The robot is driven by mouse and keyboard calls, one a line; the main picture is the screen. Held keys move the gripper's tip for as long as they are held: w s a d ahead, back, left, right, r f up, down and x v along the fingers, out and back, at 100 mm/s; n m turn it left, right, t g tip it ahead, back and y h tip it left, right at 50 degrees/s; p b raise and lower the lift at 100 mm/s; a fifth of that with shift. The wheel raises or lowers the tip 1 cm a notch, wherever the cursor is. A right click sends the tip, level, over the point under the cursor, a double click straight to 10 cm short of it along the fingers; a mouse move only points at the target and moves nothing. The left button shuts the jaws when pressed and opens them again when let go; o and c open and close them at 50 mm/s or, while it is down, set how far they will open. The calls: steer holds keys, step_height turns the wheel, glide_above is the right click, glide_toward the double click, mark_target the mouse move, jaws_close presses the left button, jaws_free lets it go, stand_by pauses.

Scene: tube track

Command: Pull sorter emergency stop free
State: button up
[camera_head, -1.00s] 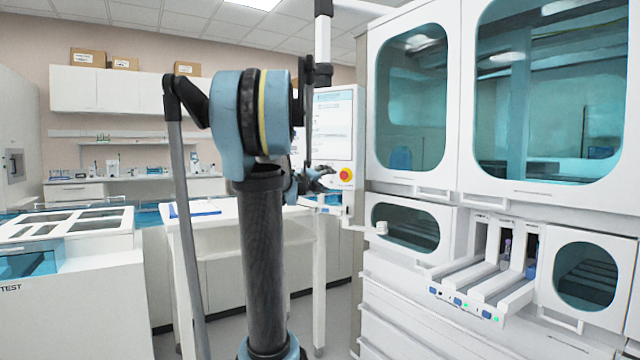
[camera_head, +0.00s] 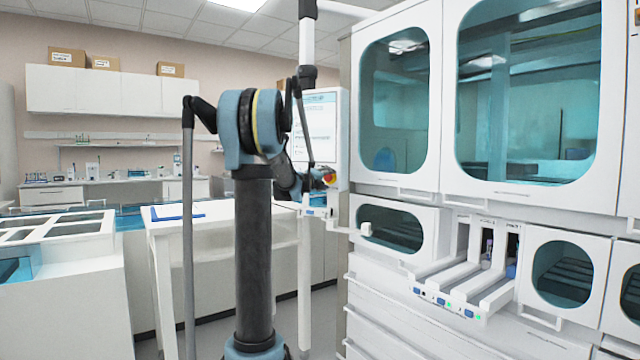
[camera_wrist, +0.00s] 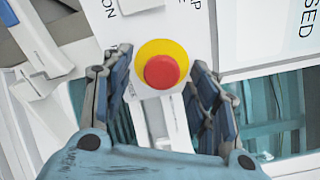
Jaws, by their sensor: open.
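The emergency stop is a round red button on a yellow ring (camera_wrist: 162,70) in the wrist view, set on a white panel with partly cut-off lettering. In the head view the emergency stop (camera_head: 330,178) shows at the lower part of the white sorter panel, partly covered by my gripper. My gripper (camera_wrist: 163,84) is open, with one dark finger at the left and one at the right of the button. I see no clear contact between the fingers and the button. In the head view my gripper (camera_head: 318,180) is small and its fingers are hard to make out.
The white sorter cabinet (camera_head: 449,100) with teal windows fills the right side. A tube rack drawer (camera_head: 445,300) juts out below. A white table (camera_head: 225,228) with a blue item stands behind my arm. A white bench machine (camera_head: 80,290) is at the left.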

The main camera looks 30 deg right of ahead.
steer(key=shift+w+d, duration=0.25)
steer(key=shift+d, duration=0.2)
steer(key=c, duration=1.2)
steer(key=shift+s+a, duration=0.15)
steer(key=shift+a, duration=0.2)
steer(key=shift+c, duration=0.3)
steer(key=o, duration=1.3)
